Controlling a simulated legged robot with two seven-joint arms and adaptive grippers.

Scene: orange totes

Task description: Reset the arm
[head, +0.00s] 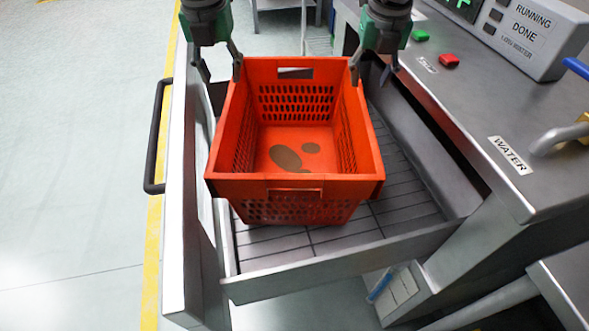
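My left gripper (221,72) hangs above the far left corner of the orange tote, fingers pointing down and spread apart. My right gripper (371,77) hangs above the far right corner of the tote, its fingers also spread. I see nothing between the fingers of either one. The orange tote (266,187) sits upright on the rack of the open drawer (420,214). Some dark flat patches show on its floor. One finger of each gripper is close to the tote's rim; I cannot tell whether they touch it.
The drawer front with a black handle (156,137) stands at the left. The steel machine (470,118) at the right carries a green button (420,36), a red button (449,60), a status box (520,36) and a tap (556,138). Open floor (75,160) lies at the far left.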

